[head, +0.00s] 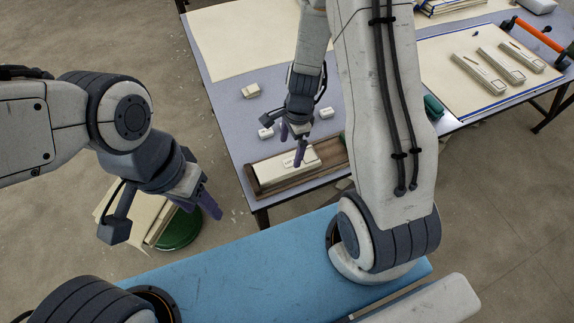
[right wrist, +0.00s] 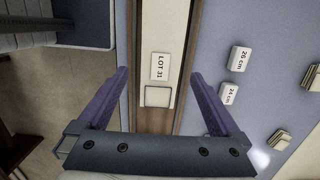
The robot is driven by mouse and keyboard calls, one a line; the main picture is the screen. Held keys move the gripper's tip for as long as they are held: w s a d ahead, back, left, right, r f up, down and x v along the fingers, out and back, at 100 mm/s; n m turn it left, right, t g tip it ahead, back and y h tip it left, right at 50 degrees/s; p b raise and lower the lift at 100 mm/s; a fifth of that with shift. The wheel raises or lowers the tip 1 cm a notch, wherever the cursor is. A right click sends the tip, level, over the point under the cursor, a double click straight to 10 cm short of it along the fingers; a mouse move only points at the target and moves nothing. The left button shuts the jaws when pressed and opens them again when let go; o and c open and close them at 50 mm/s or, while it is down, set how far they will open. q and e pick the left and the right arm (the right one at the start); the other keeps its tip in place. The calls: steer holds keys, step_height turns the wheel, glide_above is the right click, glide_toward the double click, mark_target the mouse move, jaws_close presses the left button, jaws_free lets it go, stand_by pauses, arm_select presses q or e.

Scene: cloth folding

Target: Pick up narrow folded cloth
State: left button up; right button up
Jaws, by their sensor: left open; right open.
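A narrow cream folded cloth (head: 273,173) lies lengthwise in a shallow brown wooden tray (head: 254,181) near the table's front edge. It also shows in the right wrist view (right wrist: 168,22), with a white "LOT 31" label (right wrist: 158,67) on it. My right gripper (head: 292,146) is open above the tray; in the right wrist view its purple fingers (right wrist: 158,74) appear either side of the tray. Whether they touch anything is unclear. My left gripper (head: 203,184) is open and empty, off the table to the left. My right arm hides the tray's right end.
Small white blocks marked "26 cm" (right wrist: 239,59) and "24 cm" (right wrist: 228,93) stand beside the tray. A cream board (head: 490,75) at right carries several narrow pieces. A green round stand (head: 180,231) with cream sheets is at left.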

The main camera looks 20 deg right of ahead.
mark_target(287, 163)
steer(key=f+b, duration=0.1)
steer(key=f, duration=0.1)
steer(key=f+b, duration=0.1)
steer(key=f, duration=0.3)
steer(key=shift+a+f+b, duration=0.35)
steer(key=shift+a+b, duration=0.05)
steer(key=shift+c, duration=0.3)
steer(key=c, duration=1.1)
steer(key=shift+r, duration=0.1)
